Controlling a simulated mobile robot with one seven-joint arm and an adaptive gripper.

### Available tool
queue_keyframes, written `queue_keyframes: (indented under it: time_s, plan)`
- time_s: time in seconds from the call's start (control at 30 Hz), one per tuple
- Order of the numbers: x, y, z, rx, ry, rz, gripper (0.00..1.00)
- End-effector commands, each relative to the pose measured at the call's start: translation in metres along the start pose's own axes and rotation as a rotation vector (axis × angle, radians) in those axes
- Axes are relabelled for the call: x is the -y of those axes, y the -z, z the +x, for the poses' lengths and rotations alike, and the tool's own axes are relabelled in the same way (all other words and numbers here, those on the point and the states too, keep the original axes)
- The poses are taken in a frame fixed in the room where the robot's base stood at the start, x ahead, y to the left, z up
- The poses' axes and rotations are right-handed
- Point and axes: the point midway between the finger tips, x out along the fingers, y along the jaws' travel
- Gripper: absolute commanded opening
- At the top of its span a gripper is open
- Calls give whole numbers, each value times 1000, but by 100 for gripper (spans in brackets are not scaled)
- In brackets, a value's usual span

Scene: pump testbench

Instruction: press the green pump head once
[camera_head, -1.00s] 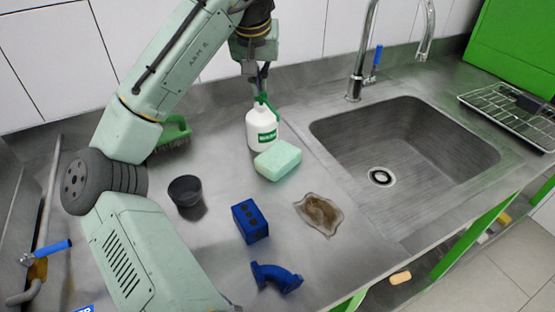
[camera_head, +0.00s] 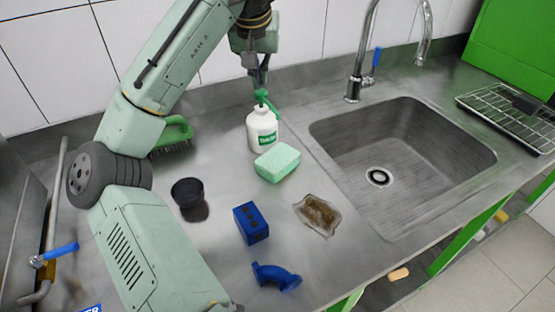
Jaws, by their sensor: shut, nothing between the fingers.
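A white pump bottle (camera_head: 262,131) with a green label stands upright on the steel counter, left of the sink. Its green pump head (camera_head: 263,98) is on top, with the spout pointing down to the right. My gripper (camera_head: 260,82) points down with its fingers shut and empty, right over the pump head. The fingertips look very close to the head; I cannot tell whether they touch it.
A light green sponge (camera_head: 278,162) lies just in front of the bottle. A green brush (camera_head: 174,134), a dark cup (camera_head: 188,193), a blue block (camera_head: 251,223), a blue pipe elbow (camera_head: 275,276) and a brown stained patch (camera_head: 318,214) are on the counter. The sink (camera_head: 402,150) and tap (camera_head: 362,60) are to the right.

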Motion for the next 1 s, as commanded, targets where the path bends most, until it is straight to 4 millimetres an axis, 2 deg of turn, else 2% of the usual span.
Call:
queue_keyframes:
  time_s: [0.33,0.8,1.0]
  plan:
    - [0,2,-4,-1,0,0,0]
    - [0,19,-45,-2,1,-2,0]
    - [0,23,-55,-1,0,-1,0]
